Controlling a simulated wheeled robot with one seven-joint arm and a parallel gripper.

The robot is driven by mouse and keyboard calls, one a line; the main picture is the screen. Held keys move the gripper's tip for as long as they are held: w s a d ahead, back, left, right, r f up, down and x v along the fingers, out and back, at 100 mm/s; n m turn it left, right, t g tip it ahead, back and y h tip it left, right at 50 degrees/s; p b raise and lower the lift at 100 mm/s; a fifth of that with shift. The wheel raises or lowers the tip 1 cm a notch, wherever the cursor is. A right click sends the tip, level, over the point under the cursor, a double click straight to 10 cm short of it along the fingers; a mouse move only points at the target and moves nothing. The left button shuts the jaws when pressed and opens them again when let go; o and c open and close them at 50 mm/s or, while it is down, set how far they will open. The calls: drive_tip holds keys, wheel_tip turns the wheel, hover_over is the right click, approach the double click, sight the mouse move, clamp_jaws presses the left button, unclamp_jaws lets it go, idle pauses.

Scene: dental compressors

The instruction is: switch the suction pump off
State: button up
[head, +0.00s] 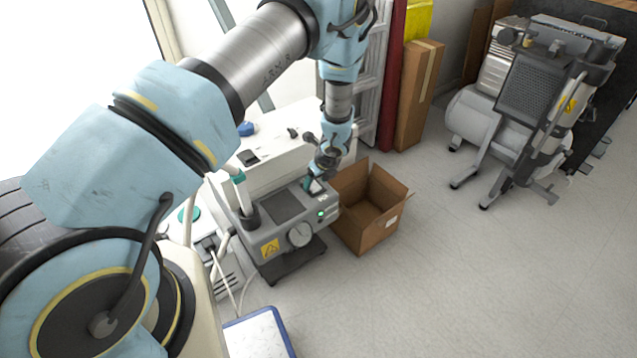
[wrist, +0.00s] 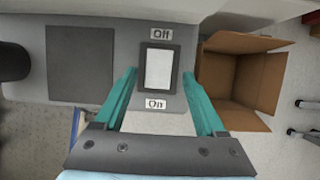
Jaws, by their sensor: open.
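The suction pump (head: 268,240) is a grey unit with a round dial and a yellow warning label, and a small green light (head: 321,213) shows on its front. In the wrist view its switch (wrist: 159,70) is a white rocker in a dark frame, labelled "Off" at the top and "On" at the bottom. Which side is pressed in cannot be told. My gripper (wrist: 160,76) is open and empty, its teal fingers either side of the switch; contact cannot be told. In the head view my gripper (head: 312,185) is over the pump's right end, partly hiding the switch.
An open cardboard box (head: 365,230) stands right beside the pump. A white unit (head: 260,170) is behind it, and a blue-edged tray (head: 258,335) lies in front. A compressor (head: 490,125) stands at far right. The floor at front right is clear.

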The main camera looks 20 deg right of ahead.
clamp_jaws()
idle(0.7)
